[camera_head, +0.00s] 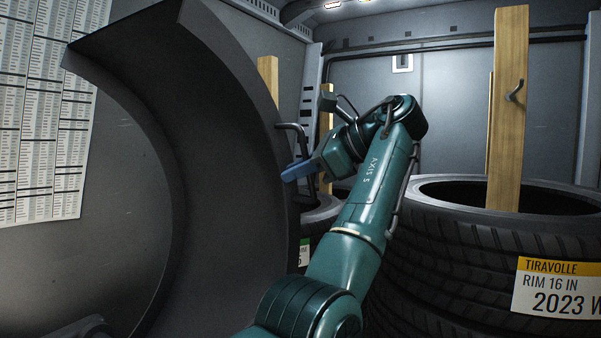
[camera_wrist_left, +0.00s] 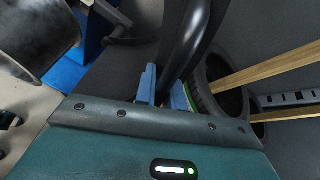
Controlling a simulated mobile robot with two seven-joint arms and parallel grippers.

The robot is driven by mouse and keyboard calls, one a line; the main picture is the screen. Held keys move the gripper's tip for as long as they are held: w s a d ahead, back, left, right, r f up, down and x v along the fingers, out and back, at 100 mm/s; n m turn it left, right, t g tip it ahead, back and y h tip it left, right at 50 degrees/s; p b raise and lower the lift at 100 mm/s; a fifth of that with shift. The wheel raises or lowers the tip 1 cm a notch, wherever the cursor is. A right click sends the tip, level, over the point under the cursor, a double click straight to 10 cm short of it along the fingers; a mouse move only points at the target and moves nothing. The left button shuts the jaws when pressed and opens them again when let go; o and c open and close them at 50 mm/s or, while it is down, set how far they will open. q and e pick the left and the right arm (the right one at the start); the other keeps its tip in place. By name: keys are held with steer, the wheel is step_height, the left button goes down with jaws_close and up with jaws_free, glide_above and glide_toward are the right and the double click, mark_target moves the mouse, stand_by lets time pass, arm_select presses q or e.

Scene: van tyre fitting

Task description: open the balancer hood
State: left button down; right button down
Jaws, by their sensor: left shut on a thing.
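The balancer hood (camera_head: 225,130) is a large dark grey curved shell at the left of the head view. Its black bar handle (camera_head: 292,127) juts out from the right side. My left gripper (camera_head: 290,172), with blue fingers, is at the handle and shut on it. In the left wrist view the black handle (camera_wrist_left: 188,40) runs up from between the blue fingertips (camera_wrist_left: 165,85). The exact contact is partly hidden by my wrist. My right gripper is not in view.
A large tyre stack (camera_head: 440,250) with a yellow-and-white label stands at the right, close to my left arm. A wooden post (camera_head: 508,110) with a hook rises from it. A printed chart (camera_head: 45,110) hangs on the left wall. A smaller tyre (camera_head: 322,212) is behind my gripper.

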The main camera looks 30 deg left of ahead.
arm_select(q)
steer(key=shift+d+f, duration=0.1)
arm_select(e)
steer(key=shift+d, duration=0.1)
arm_select(q)
steer(key=c, duration=1.8)
jaws_free()
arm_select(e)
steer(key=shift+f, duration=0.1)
arm_select(q)
steer(key=shift+o, duration=0.2)
steer(key=v, duration=0.7)
steer(key=shift+d, duration=0.25)
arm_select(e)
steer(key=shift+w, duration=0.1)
arm_select(q)
steer(key=shift+s, duration=0.1)
